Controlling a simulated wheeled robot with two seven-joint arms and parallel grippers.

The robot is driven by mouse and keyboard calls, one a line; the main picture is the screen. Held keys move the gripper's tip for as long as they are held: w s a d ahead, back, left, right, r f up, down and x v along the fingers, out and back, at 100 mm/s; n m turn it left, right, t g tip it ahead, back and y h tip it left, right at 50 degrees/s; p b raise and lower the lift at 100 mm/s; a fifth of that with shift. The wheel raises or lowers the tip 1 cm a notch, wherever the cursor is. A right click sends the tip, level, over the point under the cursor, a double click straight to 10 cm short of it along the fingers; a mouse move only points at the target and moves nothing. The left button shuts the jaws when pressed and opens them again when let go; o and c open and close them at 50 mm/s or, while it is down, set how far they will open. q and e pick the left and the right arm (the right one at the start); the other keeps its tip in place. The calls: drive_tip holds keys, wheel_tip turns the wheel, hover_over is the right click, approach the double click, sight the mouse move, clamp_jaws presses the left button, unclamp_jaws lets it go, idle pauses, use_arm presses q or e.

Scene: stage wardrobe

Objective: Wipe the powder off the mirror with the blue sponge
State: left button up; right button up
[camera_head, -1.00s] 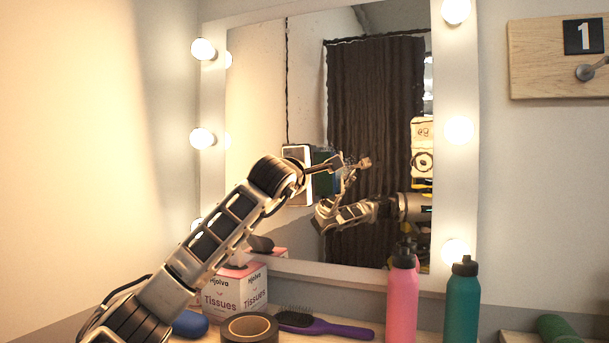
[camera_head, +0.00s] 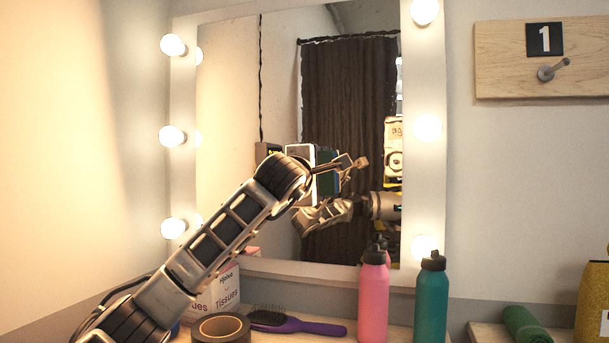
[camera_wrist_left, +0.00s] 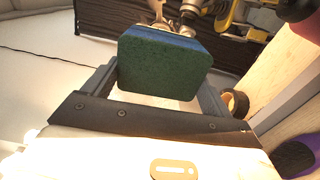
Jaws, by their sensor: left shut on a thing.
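The mirror (camera_head: 230,110) stands upright in a white frame with bulbs, behind my left arm. My left gripper (camera_head: 345,164) is in front of the mirror's lower middle. It is shut on the blue sponge (camera_wrist_left: 160,68). In the left wrist view the sponge sits between the two fingers, its dark green face towards the camera and a blue layer along its far edge. Whether it touches the glass I cannot tell. Reflections of a robot arm and a dark curtain show in the glass. I cannot make out any powder. My right gripper is not directly in view.
A pink bottle (camera_head: 373,300) and a teal bottle (camera_head: 431,305) stand on the counter at right. A purple brush (camera_head: 300,326), a dark tape roll (camera_head: 221,328) and tissue boxes (camera_head: 226,292) lie below my arm. A wooden hook board (camera_head: 510,70) hangs at right.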

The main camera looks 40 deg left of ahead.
sight(267, 157)
use_arm(q)
drive_tip(key=shift+s+a+r+p, duration=0.35)
drive_tip(key=shift+s+a, duration=0.3)
drive_tip(key=shift+a, duration=1.35)
drive_tip(key=shift+s+a+r+p, duration=0.3)
drive_tip(key=shift+s+a, duration=0.3)
drive_tip(key=shift+a, duration=1.45)
drive_tip(key=shift+s+a+r+p, duration=0.35)
drive_tip(key=shift+s+a, duration=0.3)
drive_tip(key=shift+a, duration=1.35)
drive_tip(key=shift+r+p, duration=0.95)
drive_tip(key=shift+p, duration=0.1)
drive_tip(key=shift+w+d+f, duration=0.1)
drive_tip(key=shift+d, duration=0.05)
drive_tip(key=w+d+b, duration=0.1)
drive_tip(key=w+d, duration=0.2)
drive_tip(key=d, duration=0.9)
drive_tip(key=shift+w, duration=0.35)
drive_tip(key=shift+f, duration=0.1)
